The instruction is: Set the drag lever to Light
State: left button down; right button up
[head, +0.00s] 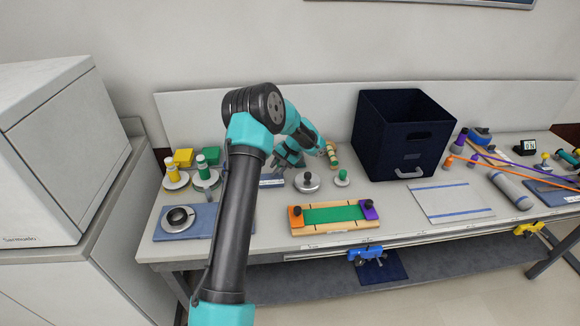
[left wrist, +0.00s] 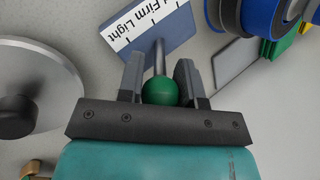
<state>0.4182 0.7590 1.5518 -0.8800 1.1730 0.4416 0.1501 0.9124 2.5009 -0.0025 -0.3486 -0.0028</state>
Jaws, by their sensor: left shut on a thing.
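The drag lever stands on a small blue base (head: 272,182) at the back of the bench, mostly hidden behind my left arm in the head view. In the left wrist view the lever has a green ball knob (left wrist: 160,91) on a grey rod (left wrist: 159,58). A white label strip (left wrist: 143,20) on the blue base (left wrist: 172,38) reads Firm and Light, with another word cut off. My left gripper (head: 280,164) is at the lever. In the left wrist view its fingers (left wrist: 160,80) are shut on the green knob. I cannot tell which mark the rod lines up with.
A round silver disc with a dark knob (head: 307,181) sits just right of the lever. A dark blue bin (head: 400,140) stands at the back right. A wooden board with a green strip (head: 333,214) lies in front.

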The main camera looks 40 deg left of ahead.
dwell(0.3)
pick_arm(q)
jog(key=c, duration=0.8)
grip_release()
jog(key=v, duration=1.7)
jog(key=shift+d+r, duration=0.1)
jog(key=shift+r, duration=0.1)
